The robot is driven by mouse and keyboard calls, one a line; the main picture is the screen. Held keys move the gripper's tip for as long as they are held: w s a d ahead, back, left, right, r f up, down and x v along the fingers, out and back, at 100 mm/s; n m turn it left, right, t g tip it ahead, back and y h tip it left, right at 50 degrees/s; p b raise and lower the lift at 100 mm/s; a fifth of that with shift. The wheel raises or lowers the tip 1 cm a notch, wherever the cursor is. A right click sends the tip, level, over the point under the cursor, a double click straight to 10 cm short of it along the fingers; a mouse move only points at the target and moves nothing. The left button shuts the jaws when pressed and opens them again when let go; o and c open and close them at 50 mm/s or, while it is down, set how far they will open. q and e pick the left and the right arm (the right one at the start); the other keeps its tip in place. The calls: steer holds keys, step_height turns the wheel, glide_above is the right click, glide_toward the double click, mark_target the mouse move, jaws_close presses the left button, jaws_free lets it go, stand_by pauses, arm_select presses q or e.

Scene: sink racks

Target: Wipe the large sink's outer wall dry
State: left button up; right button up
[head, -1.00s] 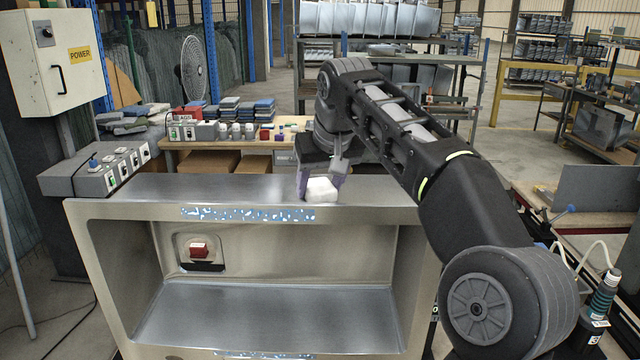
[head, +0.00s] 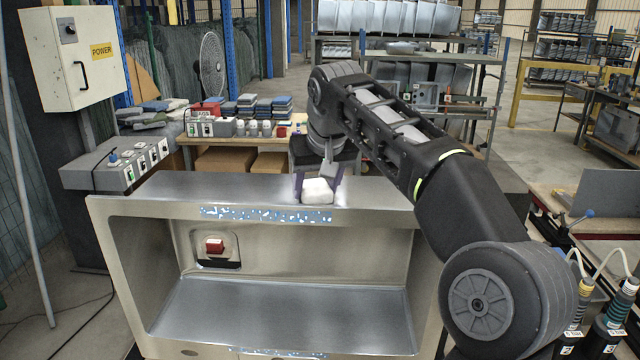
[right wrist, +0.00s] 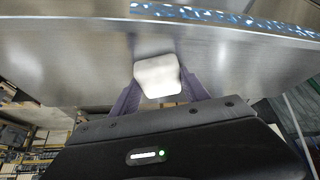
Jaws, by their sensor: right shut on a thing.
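The large steel sink (head: 140,205) stands on its side in front of me, its open basin facing me. A band of blue-white wet patches (head: 265,215) runs along its upper front rim, and it also shows in the right wrist view (right wrist: 230,17). A second wet band (head: 275,353) is partly visible at the bottom edge. My right gripper (head: 318,186) is shut on a white cloth-like block (head: 317,191) at the sink's top surface, just behind the wet band. In the right wrist view the white block (right wrist: 158,76) sits between the purple fingers, close to the steel. My left gripper is not in view.
A red block (head: 214,246) sits in a recess in the basin's back wall. A grey switch box (head: 115,165) stands left of the sink. A workbench (head: 200,140) with boxes and bottles stands behind. Cabled tools (head: 610,315) are at the lower right.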

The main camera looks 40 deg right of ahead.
mark_target(281, 196)
steer(key=shift+w+a+p, duration=0.45)
steer(key=shift+w+a, duration=0.55)
steer(key=shift+a, duration=0.15)
steer(key=shift+w+a+r+p, duration=0.1)
steer(key=shift+w+a+p, duration=0.2)
steer(key=shift+w+a, duration=0.15)
steer(key=shift+w+a+p, duration=0.3)
steer(key=shift+w+a, duration=0.1)
steer(key=shift+a, duration=0.2)
steer(key=shift+w+a+f, duration=0.2)
steer(key=shift+a, duration=0.05)
steer(key=shift+a, duration=0.1)
